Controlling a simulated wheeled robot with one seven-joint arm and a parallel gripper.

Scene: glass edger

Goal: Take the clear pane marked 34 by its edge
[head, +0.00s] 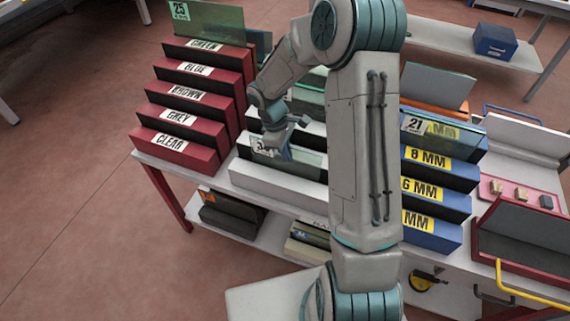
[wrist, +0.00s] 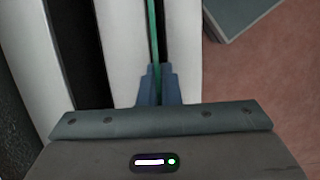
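The clear pane marked 34 (head: 262,146) stands on edge in the front part of the white stepped rack (head: 275,180). Its label is partly hidden by my gripper. My gripper (head: 283,133) is at the pane's top edge, pointing down. In the wrist view the pane shows as a thin green line (wrist: 154,35) running between the two blue fingertips. My gripper (wrist: 158,72) is nearly closed there, with the pane's edge between the fingers and hardly any gap beside it. The pane's lower part is hidden in the rack.
A red stepped rack (head: 175,143) with colour labels and a pane marked 25 (head: 205,20) stands left. A blue rack (head: 430,188) with thickness labels and a pane marked 21 (head: 440,130) stands right. My arm hides the middle. Open floor lies left.

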